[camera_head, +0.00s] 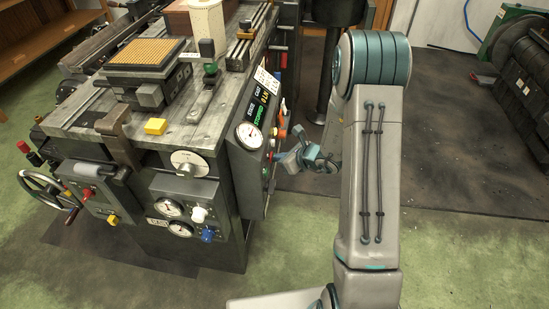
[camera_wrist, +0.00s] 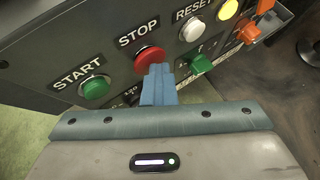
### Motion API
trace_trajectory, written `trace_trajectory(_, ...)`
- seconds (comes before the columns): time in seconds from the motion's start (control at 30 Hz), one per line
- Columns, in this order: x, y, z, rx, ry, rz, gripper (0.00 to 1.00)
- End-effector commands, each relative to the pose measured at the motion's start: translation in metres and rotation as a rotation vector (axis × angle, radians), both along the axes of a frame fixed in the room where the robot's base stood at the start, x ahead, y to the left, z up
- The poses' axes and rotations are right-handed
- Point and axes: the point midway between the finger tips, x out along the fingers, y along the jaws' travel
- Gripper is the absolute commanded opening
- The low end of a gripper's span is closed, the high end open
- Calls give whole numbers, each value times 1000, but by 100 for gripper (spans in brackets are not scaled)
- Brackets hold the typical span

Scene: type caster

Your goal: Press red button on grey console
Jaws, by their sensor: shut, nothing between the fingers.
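The red button (camera_wrist: 149,58), under the label STOP, is on the dark grey console (camera_wrist: 60,45) in the wrist view. My gripper (camera_wrist: 158,70) is shut and empty, its blue-grey fingertips just below and right of the red button and overlapping its lower edge in the picture. I cannot tell whether they touch it. In the head view my gripper (camera_head: 296,158) is beside the console's right-hand panel (camera_head: 245,165). The red button is not clear there.
A green START button (camera_wrist: 95,88) is left of the red one. A white button (camera_wrist: 192,30) under RESET, a yellow button (camera_wrist: 228,9), a green switch (camera_wrist: 201,63) and orange levers (camera_wrist: 247,33) are to the right. Open floor (camera_head: 450,200) lies right of the machine.

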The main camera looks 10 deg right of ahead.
Motion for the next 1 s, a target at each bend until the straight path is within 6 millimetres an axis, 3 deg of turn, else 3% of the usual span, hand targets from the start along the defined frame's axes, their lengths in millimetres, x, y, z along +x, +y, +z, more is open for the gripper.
trace_trajectory(0.6, -17, -55, 0, -1, 1, -5, 0)
trace_trajectory(1.0, -18, -57, 0, 0, 1, -1, 0)
